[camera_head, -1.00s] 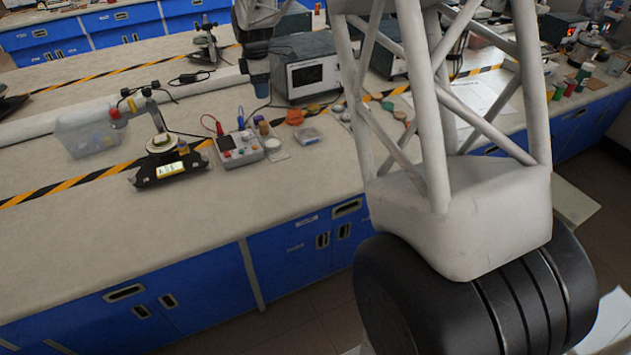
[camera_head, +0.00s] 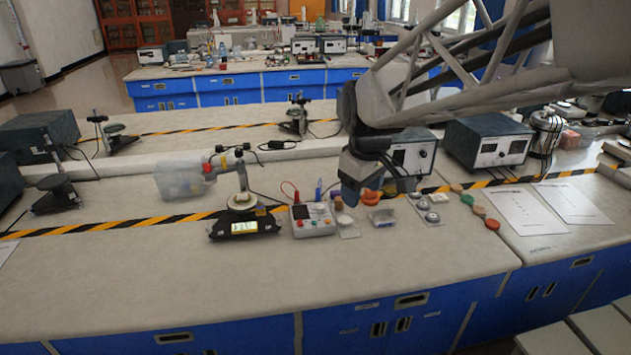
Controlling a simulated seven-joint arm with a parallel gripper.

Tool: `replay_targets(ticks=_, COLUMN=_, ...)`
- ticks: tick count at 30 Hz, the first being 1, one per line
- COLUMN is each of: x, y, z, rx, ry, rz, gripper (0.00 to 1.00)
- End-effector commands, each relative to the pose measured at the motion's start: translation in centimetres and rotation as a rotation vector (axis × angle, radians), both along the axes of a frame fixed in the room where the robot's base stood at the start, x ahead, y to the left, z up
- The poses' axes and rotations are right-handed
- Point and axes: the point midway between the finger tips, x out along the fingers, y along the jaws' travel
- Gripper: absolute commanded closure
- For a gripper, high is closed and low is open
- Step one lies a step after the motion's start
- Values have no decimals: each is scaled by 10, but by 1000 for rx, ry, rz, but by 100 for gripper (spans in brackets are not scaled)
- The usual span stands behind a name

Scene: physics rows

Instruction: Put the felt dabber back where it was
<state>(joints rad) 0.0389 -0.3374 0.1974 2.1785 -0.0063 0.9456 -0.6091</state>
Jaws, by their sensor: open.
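I cannot tell for certain which small item is the felt dabber. A small brown upright piece (camera_head: 338,203) stands just right of the grey control box and may be it. My gripper (camera_head: 350,196) comes down from the upper right over the bench, close to the brown piece and left of an orange item (camera_head: 371,197). Its dark blue end points down and is open, with nothing visible held in it. The fingertips are small, and I cannot tell whether they touch anything.
The grey control box (camera_head: 312,220) and a black scale-like stand (camera_head: 244,222) are to the left. Small discs (camera_head: 479,211) and flat pale dishes (camera_head: 427,211) lie to the right. Instrument boxes (camera_head: 410,154) stand behind. The front bench strip is clear.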

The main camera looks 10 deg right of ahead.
Motion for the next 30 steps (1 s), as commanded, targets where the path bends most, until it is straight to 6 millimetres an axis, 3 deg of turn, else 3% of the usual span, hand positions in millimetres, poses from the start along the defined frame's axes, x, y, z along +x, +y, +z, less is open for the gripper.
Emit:
replay_targets(ticks=1, x=-17, y=2, z=1, rx=6, ry=-8, rz=-38, gripper=39)
replay_targets(ticks=12, x=-128, y=12, z=-10, rx=65, ry=-52, rz=-355, gripper=39)
replay_targets(ticks=18, x=-175, y=15, z=-23, rx=97, ry=-69, rz=-498, gripper=39)
replay_targets(ticks=24, x=-197, y=16, z=-31, rx=114, ry=-79, rz=-571, gripper=39)
replay_targets(ticks=30, x=-201, y=16, z=-32, rx=116, ry=-79, rz=-584, gripper=39)
